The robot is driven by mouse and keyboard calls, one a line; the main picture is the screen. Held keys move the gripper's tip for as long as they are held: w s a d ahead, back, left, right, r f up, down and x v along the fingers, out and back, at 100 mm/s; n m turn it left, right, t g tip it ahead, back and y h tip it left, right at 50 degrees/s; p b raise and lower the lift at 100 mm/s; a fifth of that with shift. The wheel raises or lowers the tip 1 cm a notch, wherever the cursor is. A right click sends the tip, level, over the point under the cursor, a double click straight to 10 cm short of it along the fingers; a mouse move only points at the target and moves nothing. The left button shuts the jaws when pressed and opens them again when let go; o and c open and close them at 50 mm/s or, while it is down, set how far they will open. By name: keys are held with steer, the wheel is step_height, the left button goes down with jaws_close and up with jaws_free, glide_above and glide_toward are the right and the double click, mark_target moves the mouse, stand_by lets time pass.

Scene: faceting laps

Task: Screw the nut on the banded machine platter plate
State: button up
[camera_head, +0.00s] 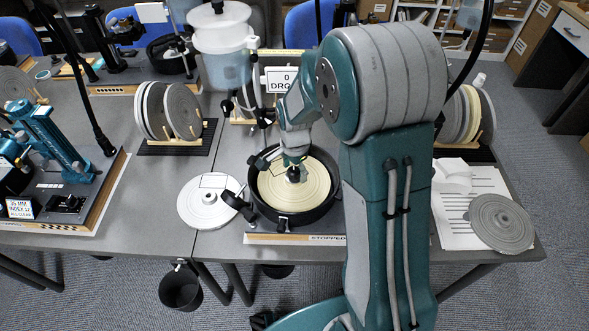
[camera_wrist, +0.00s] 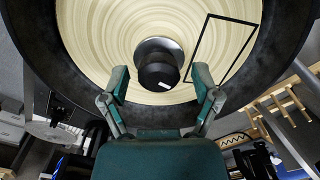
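The cream plate with ring-shaped bands (camera_head: 312,197) lies flat in the black round machine basin (camera_head: 325,211); it fills the top of the wrist view (camera_wrist: 100,30). A black nut (camera_head: 293,174) with a small white mark sits at the plate's centre, on a grey hub; it also shows in the wrist view (camera_wrist: 155,72). I cannot tell how far it is threaded. My gripper (camera_head: 278,158) is just above the plate. In the wrist view my gripper (camera_wrist: 162,76) is open, one fingertip on each side of the nut, with visible gaps.
A white disc with a dark centre piece (camera_head: 190,212) lies left of the basin. A grey disc (camera_head: 501,222) lies on paper at the right. Disc racks (camera_head: 178,148) and a large lidded canister (camera_head: 222,45) stand behind. A label reading STOPPED (camera_head: 328,239) lies in front.

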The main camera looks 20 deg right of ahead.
mark_target(295, 169)
steer(key=shift+o, duration=1.3)
steer(key=shift+r, duration=0.15)
steer(key=shift+r, duration=2.85)
steer(key=shift+s+r, duration=0.1)
steer(key=shift+r, duration=0.05)
steer(key=s+r+n+t, duration=0.5)
steer(key=s+r+n, duration=0.8)
steer(key=s, duration=0.8)
step_height(295, 169, up, 3)
steer(key=shift+a+t, duration=0.2)
steer(key=shift+t, duration=0.1)
